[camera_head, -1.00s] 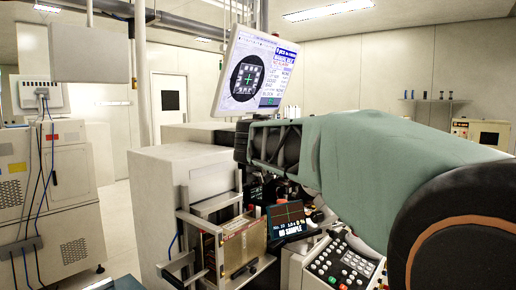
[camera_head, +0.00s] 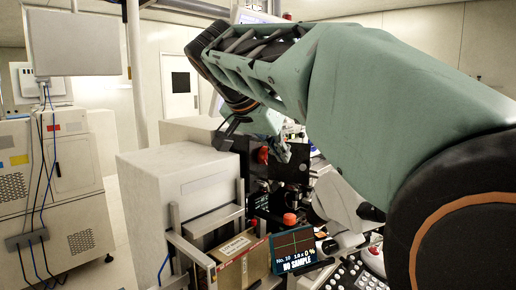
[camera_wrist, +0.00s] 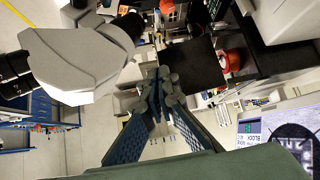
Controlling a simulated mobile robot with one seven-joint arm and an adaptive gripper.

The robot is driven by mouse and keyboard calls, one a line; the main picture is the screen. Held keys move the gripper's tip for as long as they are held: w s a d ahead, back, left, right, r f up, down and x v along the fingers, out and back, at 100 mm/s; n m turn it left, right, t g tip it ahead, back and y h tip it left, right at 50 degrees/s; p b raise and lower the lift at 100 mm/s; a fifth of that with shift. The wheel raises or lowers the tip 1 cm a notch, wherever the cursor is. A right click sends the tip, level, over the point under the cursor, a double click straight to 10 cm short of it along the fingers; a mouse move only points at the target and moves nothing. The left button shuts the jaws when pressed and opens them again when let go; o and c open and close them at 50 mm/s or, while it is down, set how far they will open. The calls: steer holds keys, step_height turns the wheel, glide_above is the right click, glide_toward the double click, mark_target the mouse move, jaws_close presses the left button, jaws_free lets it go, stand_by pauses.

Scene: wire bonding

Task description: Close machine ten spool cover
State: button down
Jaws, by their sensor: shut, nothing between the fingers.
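Machine ten carries a small display (camera_head: 296,250) reading "No. 10" and "NO SAMPLE". Above it, a dark flat panel (camera_head: 292,168) that looks like the spool cover stands on the machine, with a red round part (camera_head: 263,155) by its left edge. In the wrist view a dark square panel (camera_wrist: 192,65) lies just beyond my fingertips, with an orange-red round part (camera_wrist: 234,60) to its right. My gripper (camera_wrist: 158,82) is shut and empty, its tips close to the panel's lower left edge. I cannot tell if they touch. In the head view my gripper (camera_head: 282,150) is partly hidden by my arm.
A white-grey microscope head (camera_wrist: 85,62) is left of my gripper in the wrist view. A monitor (camera_wrist: 285,135) is at lower right. A red knob (camera_head: 290,219) rises above the display. A pale cabinet (camera_head: 180,195) stands left of the machine; open floor lies further left.

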mark_target(298, 164)
steer(key=shift+w+d+r+p+x, duration=0.2)
steer(key=shift+r+x, duration=0.1)
steer(key=shift+x, duration=1.35)
steer(key=shift+w+d+r+p+x, duration=0.1)
steer(key=shift+w+r+x, duration=0.2)
steer(key=shift+x, duration=1.35)
steer(key=shift+w+d+r+p+x, duration=0.15)
steer(key=shift+r+x, duration=0.1)
steer(key=shift+x, duration=1.4)
